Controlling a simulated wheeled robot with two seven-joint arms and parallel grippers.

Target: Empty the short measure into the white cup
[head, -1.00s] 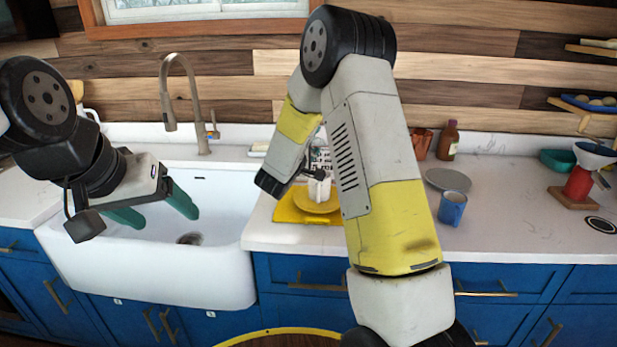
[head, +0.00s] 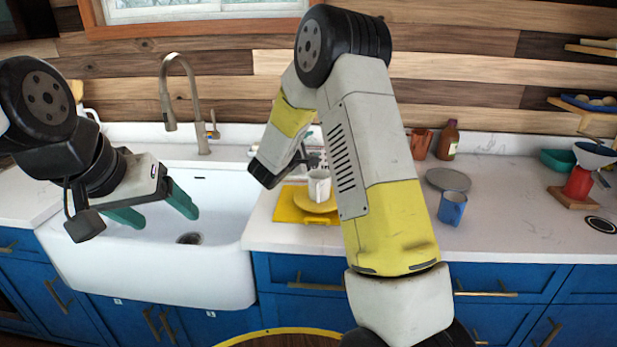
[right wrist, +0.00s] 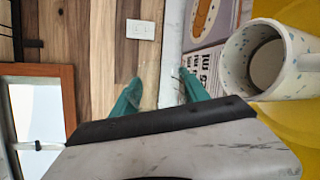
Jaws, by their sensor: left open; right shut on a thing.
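The white cup (head: 319,187) stands upright on a yellow plate right of the sink. In the right wrist view the cup (right wrist: 283,62) shows blue speckles and a greyish round area inside. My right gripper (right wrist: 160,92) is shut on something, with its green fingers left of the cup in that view. A small dark grey piece (head: 309,160) shows above the cup in the head view; it may be the short measure, but I cannot tell its shape or contents. My left gripper (head: 155,208) is open and empty over the sink.
The yellow plate (head: 314,206) rests on a yellow mat (head: 287,213). The sink (head: 222,215) is on the left.

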